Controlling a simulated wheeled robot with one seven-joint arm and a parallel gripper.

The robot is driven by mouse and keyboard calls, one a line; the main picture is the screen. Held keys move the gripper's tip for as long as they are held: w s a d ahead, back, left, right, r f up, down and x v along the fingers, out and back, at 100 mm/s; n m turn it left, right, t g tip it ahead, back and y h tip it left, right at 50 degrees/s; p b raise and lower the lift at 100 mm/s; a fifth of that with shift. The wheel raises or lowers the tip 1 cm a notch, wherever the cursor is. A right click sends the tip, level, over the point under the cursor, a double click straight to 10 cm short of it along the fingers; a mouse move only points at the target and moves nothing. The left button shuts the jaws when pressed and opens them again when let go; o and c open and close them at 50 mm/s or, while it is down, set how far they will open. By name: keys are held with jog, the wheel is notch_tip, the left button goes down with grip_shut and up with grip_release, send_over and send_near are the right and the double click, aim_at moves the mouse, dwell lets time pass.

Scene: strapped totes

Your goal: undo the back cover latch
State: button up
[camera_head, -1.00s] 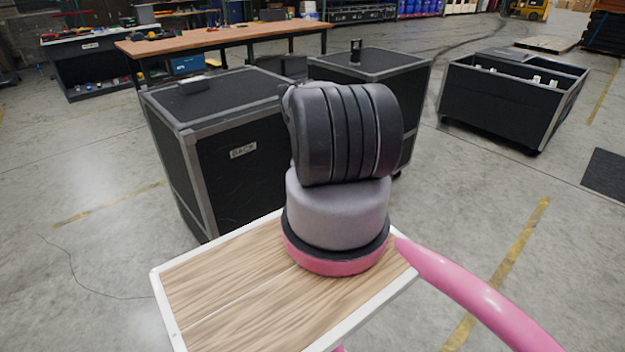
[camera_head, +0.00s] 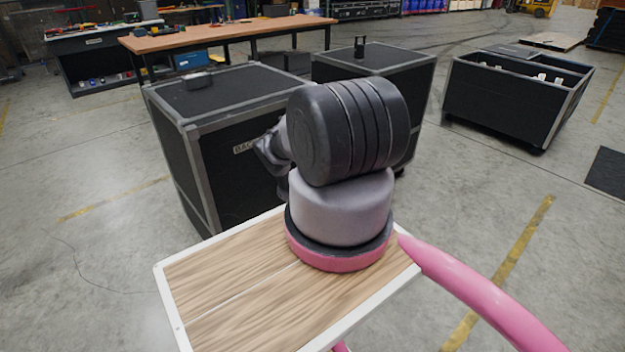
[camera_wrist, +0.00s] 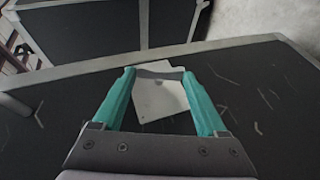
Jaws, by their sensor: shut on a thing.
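The wrist view shows my gripper (camera_wrist: 160,74), its two teal fingers well apart and shut on a grey bar (camera_wrist: 160,73) that spans between their tips. A pale grey plate (camera_wrist: 158,98) lies between the fingers, just behind the bar, on a scratched black panel (camera_wrist: 262,95). I take the bar and plate as the latch, but cannot tell its exact state. In the head view, the black grey-edged tote (camera_head: 225,185) bears a BACK label (camera_head: 243,148), partly covered by my arm. The fingertips are hidden there.
An open tote (camera_head: 510,105) is farther right. A workbench (camera_head: 230,35) stands behind. Floor to the right is largely clear.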

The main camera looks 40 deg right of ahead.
jog(key=shift+s+d, duration=0.1)
dwell(0.3)
jog(key=o, duration=1.3)
jog(key=v, duration=1)
jog(key=shift+a, duration=0.35)
jog(key=shift+s+r, duration=0.1)
jog(key=shift+c, duration=0.3)
